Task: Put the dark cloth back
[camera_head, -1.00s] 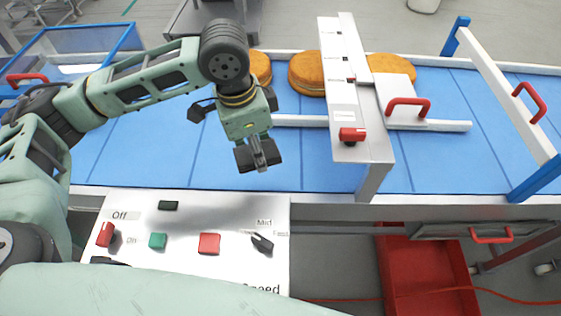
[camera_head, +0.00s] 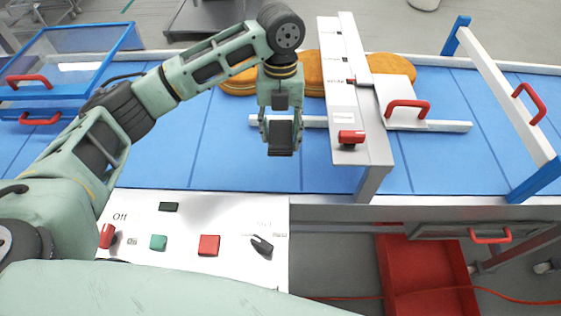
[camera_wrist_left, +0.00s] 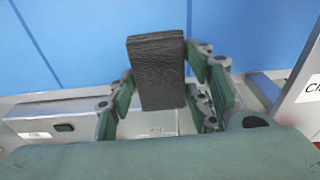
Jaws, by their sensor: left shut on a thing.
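The dark cloth (camera_head: 281,136) shows as a small, flat, nearly black folded piece with a rough surface. My left gripper (camera_head: 281,147) is shut on it and holds it over the front part of the blue belt, left of the white upright frame. In the left wrist view the cloth (camera_wrist_left: 157,68) stands up between the finger pads (camera_wrist_left: 165,88), with blue belt behind it. How far it hangs above the belt is hard to tell. My right gripper is not in view.
Golden-brown rounds (camera_head: 312,72) lie on the blue belt (camera_head: 440,150) behind the gripper. A white frame (camera_head: 345,100) with a red knob stands close on the right. The control panel (camera_head: 185,222) is in front. A red crate (camera_head: 425,265) is below right.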

